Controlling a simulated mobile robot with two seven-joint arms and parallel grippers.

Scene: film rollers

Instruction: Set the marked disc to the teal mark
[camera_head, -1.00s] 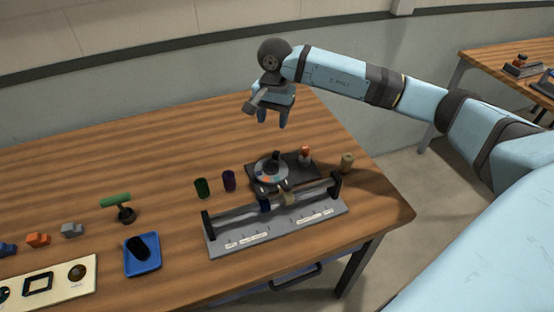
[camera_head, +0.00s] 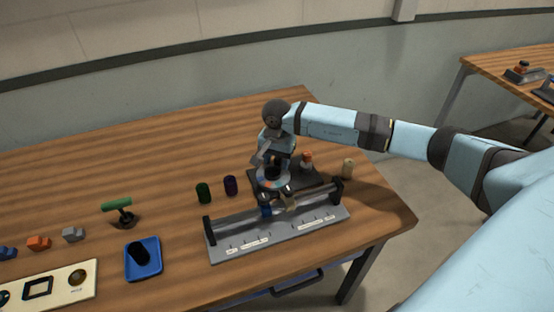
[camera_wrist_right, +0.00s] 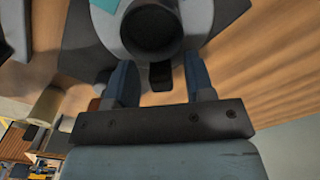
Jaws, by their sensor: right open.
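The marked disc (camera_head: 273,180) is a pale dial with coloured patches and a dark central knob, on a dark base (camera_head: 310,178) on the table. In the right wrist view the knob (camera_wrist_right: 152,30) looks round and dark, and a teal patch (camera_wrist_right: 105,4) shows at the top edge. My right gripper (camera_head: 275,165) is open, low over the disc, and hides part of it. In the wrist view its two fingers (camera_wrist_right: 160,78) are apart, with a small dark block between them. They do not visibly grip the knob. My left gripper is not in view.
A grey rail fixture (camera_head: 278,232) stands in front of the disc. An orange-topped post (camera_head: 307,160) and a tan cylinder (camera_head: 347,168) are to its right. A blue tray (camera_head: 143,272) lies farther left. The table's back left is clear.

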